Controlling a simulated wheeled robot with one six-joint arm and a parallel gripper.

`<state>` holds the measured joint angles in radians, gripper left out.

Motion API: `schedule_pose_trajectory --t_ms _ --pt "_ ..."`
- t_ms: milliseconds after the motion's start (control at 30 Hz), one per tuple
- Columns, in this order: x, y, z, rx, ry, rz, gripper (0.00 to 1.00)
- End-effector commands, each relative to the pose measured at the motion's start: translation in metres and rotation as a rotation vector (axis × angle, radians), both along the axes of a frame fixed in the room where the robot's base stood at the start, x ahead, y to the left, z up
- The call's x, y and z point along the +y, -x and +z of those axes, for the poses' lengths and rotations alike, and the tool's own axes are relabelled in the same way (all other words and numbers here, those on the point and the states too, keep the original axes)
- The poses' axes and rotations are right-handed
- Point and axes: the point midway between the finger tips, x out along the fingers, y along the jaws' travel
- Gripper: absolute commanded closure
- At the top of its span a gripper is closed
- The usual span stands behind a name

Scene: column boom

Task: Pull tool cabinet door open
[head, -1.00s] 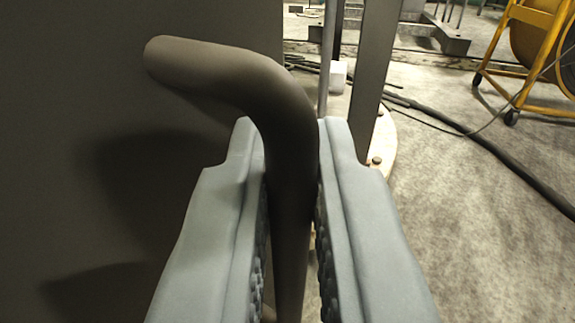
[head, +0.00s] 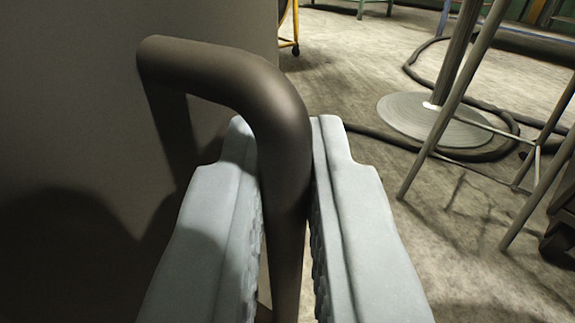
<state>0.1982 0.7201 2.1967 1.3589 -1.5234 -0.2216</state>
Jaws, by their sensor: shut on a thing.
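The tool cabinet door (head: 70,110) is a flat dark grey panel that fills the left of the view. Its handle (head: 235,75) is a thick dark bent bar that stands out from the panel and turns downward. My gripper (head: 285,145) has two pale blue-grey fingers, one on each side of the handle's upright part, and is shut on it. The lower end of the handle is hidden between the fingers. The rest of the cabinet is out of view.
A round grey pole base (head: 435,120) stands on the concrete floor at the upper right, with black cable (head: 485,150) around it. Thin metal legs (head: 455,100) stand at the right. A yellow frame on a caster (head: 290,30) shows past the door's edge.

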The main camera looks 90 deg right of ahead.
Motion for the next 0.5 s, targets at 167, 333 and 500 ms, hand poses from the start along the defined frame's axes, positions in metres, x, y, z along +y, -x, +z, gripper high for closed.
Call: schedule_pose_trajectory --t_ms 167,333,500 --pt "0.029 0.033 0.001 -0.001 0.001 -0.044 1.0" --pt "0.046 0.05 0.001 -0.002 0.001 -0.044 1.0" --pt "0.054 0.058 0.001 -0.002 0.0 -0.042 1.0"
